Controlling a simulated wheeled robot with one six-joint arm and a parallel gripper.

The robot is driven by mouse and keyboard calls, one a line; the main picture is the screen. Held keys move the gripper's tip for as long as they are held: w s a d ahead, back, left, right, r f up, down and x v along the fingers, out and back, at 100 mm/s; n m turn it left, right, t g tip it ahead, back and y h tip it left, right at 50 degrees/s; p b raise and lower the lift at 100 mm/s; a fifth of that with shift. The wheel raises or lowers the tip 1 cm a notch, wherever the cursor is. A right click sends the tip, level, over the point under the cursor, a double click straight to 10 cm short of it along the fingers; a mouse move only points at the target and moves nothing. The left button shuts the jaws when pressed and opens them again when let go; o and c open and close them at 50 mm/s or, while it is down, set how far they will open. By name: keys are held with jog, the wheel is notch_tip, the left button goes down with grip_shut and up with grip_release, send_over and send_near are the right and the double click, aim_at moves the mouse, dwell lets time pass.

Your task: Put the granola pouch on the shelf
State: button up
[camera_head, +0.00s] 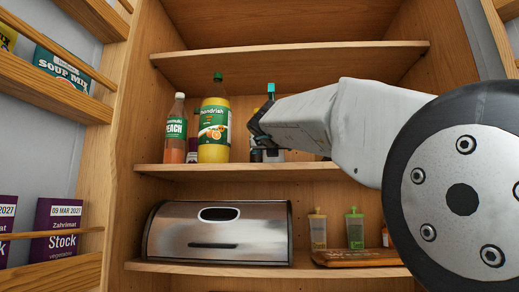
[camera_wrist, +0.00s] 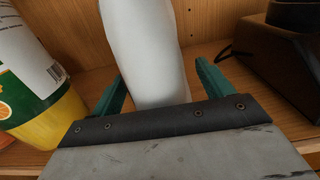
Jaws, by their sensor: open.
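I cannot make out a granola pouch in either view. In the head view, my gripper (camera_head: 262,114) reaches in over the middle shelf (camera_head: 240,171) of the wooden cabinet, just right of a yellow juice bottle (camera_head: 214,132). In the wrist view, my gripper (camera_wrist: 160,78) is open, its teal fingers apart. A smooth white rounded object (camera_wrist: 146,45) stands between and beyond the fingers. I cannot tell what it is or whether the fingers touch it. My arm hides the right part of the middle shelf in the head view.
A peach drink bottle (camera_head: 175,130) stands left of the juice. Below are a steel bread bin (camera_head: 218,234), a wooden board (camera_head: 355,258) and small bottles. A door rack at left holds a soup mix box (camera_head: 62,68) and stock boxes (camera_head: 57,228). The upper shelf (camera_head: 290,62) looks empty.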

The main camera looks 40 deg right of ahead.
jog(key=v, duration=1.2)
